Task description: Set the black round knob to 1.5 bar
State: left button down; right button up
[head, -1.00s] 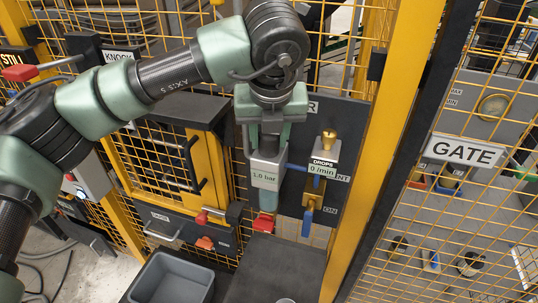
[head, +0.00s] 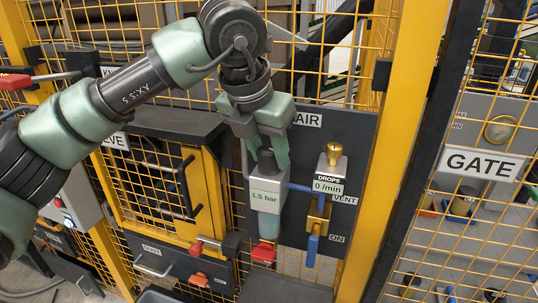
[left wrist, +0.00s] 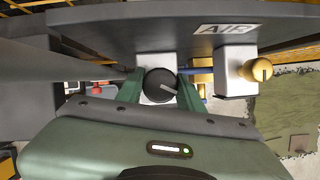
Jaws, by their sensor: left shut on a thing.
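The black round knob (head: 266,163) sits on top of a grey regulator block whose display (head: 265,197) reads 1.5 bar. My left gripper (head: 268,157) comes down from above with its green fingers on both sides of the knob, shut on it. In the left wrist view the knob (left wrist: 160,85) shows from above between the fingers, with a pale pointer line on its top. My right gripper is not in view.
Beside the regulator, a brass knob (head: 334,154) tops a block labelled DROPS, reading 0 /min. A blue-handled valve (head: 312,249) hangs below it. The AIR panel (head: 350,150) stands behind. A yellow post (head: 398,130) and the GATE sign (head: 483,163) are to the right.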

pick_arm(q)
jog(key=shift+r, duration=0.15)
jog(key=c, duration=1.2)
grip_release()
jog(key=shift+a+r, duration=0.1)
jog(key=shift+r, duration=0.25)
jog(key=b+v, duration=0.1)
jog(key=v, duration=0.6)
jog(key=shift+b, duration=0.3)
jog(key=shift+s+f, duration=0.1)
